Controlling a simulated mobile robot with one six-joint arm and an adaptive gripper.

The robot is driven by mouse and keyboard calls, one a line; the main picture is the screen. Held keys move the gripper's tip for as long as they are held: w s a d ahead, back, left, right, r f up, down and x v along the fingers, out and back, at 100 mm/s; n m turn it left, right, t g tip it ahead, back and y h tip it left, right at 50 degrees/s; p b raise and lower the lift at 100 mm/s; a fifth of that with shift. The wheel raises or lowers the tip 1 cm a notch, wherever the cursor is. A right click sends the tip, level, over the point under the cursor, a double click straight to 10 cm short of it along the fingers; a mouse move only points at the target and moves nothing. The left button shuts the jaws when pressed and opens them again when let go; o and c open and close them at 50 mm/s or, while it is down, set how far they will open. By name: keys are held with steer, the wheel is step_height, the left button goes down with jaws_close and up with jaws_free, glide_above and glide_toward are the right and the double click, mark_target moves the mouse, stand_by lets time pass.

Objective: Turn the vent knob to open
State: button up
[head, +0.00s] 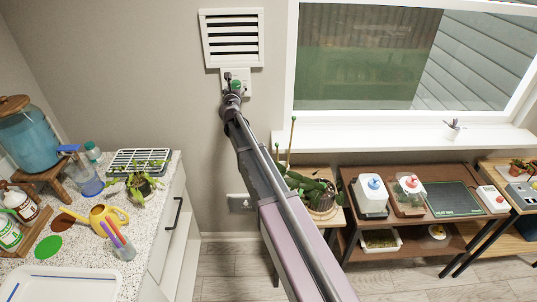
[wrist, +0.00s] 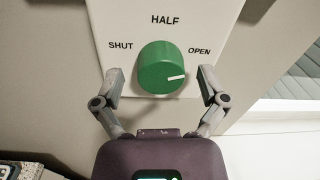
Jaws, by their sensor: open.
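The vent knob (wrist: 161,68) is round and green, on a white plate (wrist: 205,18) marked SHUT, HALF and OPEN. Its white pointer line is at the right of its face, aimed right and slightly up, below the OPEN label. In the head view the knob (head: 236,86) is on the wall under the white slatted vent (head: 232,38). My gripper (wrist: 160,82) is open, with one finger at each side of the knob. I see gaps between the fingers and the knob. My arm hides part of the plate in the head view.
A counter with a water dispenser (head: 27,133), a yellow watering can (head: 107,217) and bottles stands at the left. A window with a white sill (head: 400,137) is right of the vent. Plants and a brown shelf unit (head: 455,213) stand below the sill.

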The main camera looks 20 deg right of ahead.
steer(key=v, duration=1.4)
steer(key=s+d+f+m+g+h+b, duration=0.1)
steer(key=s+d+f+m+g, duration=0.3)
steer(key=m, duration=0.6)
steer(key=s+d+f+m+g+h+b, duration=0.1)
steer(key=s+d+f+m+g+b, duration=0.2)
steer(key=s+d+f+m, duration=0.3)
steer(key=shift+s+f+m+g+h, duration=0.3)
steer(key=shift+s+f+m+g, duration=0.6)
steer(key=shift+s+f+m, duration=0.95)
steer(key=shift+w+d+f, duration=0.1)
steer(key=shift+w+f, duration=0.1)
steer(key=shift+f, duration=0.25)
steer(key=s+a+f+m+g+y, duration=0.3)
steer(key=s+m, duration=0.4)
steer(key=s, duration=0.3)
steer(key=s+a+f+m+g+y, duration=0.3)
steer(key=s+m, duration=0.4)
steer(key=s, duration=0.3)
step_height(320, 180, down, 2)
steer(key=shift+f+m+g+y, duration=0.1)
steer(key=shift+m+g+y, duration=0.25)
steer(key=shift+g+y, duration=0.7)
